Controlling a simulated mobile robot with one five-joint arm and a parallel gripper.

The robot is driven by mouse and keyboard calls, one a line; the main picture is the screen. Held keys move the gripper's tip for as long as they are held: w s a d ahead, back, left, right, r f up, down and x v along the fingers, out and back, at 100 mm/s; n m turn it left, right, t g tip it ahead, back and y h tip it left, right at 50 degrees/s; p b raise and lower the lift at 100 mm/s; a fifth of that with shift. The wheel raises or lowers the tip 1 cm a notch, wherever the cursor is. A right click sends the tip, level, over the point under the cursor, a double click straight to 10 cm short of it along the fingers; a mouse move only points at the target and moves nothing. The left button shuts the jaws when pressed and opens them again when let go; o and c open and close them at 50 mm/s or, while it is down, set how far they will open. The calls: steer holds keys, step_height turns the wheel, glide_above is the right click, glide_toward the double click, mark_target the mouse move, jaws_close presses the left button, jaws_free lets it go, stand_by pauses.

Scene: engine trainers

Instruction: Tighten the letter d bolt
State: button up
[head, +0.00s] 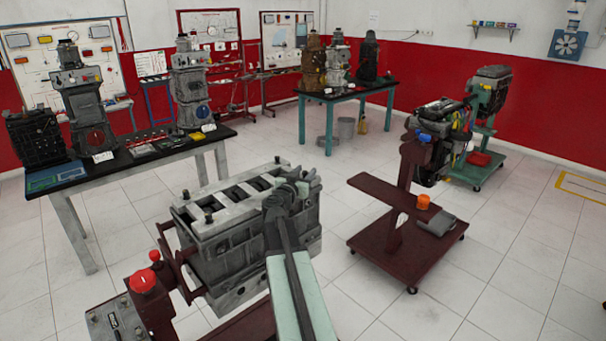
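A grey engine block (245,240) sits on a dark red stand in the lower middle of the head view. Several dark bolts stand up along its top edges, one at the left corner (185,195) and one on the near edge (209,215). No letters are readable on the block, so I cannot tell which bolt is letter d. My gripper (288,190) is over the right end of the block's top, at the end of my pale green and dark arm. It hides part of that end. I cannot tell whether it touches a bolt or whether its fingers are apart.
A red knob (142,281) and a control plate (112,322) are at the stand's left end. A workbench (180,150) with engine parts is behind left. A dark red wheeled stand (395,250) with an engine is at right. Tiled floor lies clear between them.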

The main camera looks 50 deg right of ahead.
steer(key=v, duration=0.7)
steer(key=shift+a, duration=0.3)
